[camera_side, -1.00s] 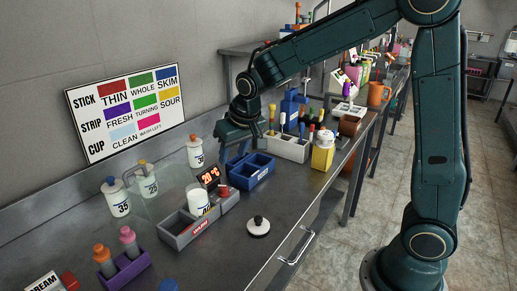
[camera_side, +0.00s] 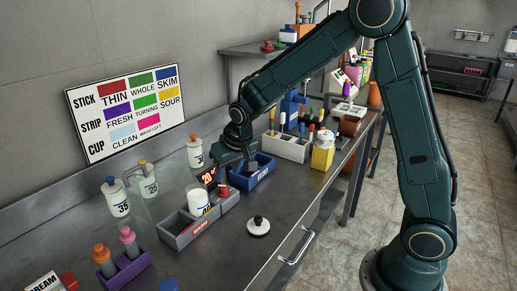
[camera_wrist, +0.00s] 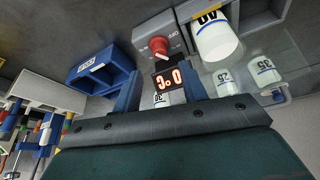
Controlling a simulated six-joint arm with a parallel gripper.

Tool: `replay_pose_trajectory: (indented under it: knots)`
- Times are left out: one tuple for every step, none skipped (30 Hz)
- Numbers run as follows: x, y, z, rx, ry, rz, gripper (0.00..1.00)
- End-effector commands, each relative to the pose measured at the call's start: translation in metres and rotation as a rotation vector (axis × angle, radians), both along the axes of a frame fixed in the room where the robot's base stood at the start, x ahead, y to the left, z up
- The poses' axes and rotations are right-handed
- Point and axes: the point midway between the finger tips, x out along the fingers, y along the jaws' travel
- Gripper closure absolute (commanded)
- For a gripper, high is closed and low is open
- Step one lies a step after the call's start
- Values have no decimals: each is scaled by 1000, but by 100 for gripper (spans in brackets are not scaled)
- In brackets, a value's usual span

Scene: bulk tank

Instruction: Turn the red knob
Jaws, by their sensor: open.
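The red knob (camera_wrist: 159,46) sits on a grey box in the wrist view, just beyond the display with glowing red digits (camera_wrist: 168,80). In the side view the knob (camera_side: 223,191) is at the right end of the grey unit, beside the display (camera_side: 208,176). My gripper (camera_side: 238,172) is above the bench, behind and to the right of the knob. In the wrist view its two fingers (camera_wrist: 158,92) are apart, with the display partly between them and the knob past their tips. The gripper is open, empty and not touching the knob.
A blue bin (camera_side: 264,172) is close to the gripper's right. White jars (camera_side: 195,152) stand behind. A white disc with a black knob (camera_side: 258,227) lies on clear bench in front.

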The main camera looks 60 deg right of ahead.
Motion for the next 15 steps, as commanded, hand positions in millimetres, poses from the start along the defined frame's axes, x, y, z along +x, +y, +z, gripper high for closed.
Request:
replay_pose_trajectory:
  knots:
    - [2, -1, -7, 0, 3, -1, 58]
    - [4, -1, -11, 0, 2, -1, 58]
    - [5, -2, -16, 0, 3, -1, 58]
    - [7, -2, -19, 0, 3, -1, 58]
    - [8, -3, -22, 0, 2, 0, 58]
    - [10, -3, -27, 0, 2, 0, 58]
    - [11, -3, -30, 0, 3, 0, 58]
    - [13, -4, -33, 0, 3, 0, 58]
    - [14, -4, -38, 0, 2, 0, 58]
    - [16, -4, -41, 0, 2, 0, 58]
    - [17, -5, -43, 0, 3, 0, 58]
    - [18, -5, -47, 0, 3, 0, 58]
    - [19, -5, -49, 1, 2, 0, 58]
    - [20, -5, -51, 0, 1, 0, 58]
    - [21, -6, -54, 0, 1, 0, 58]
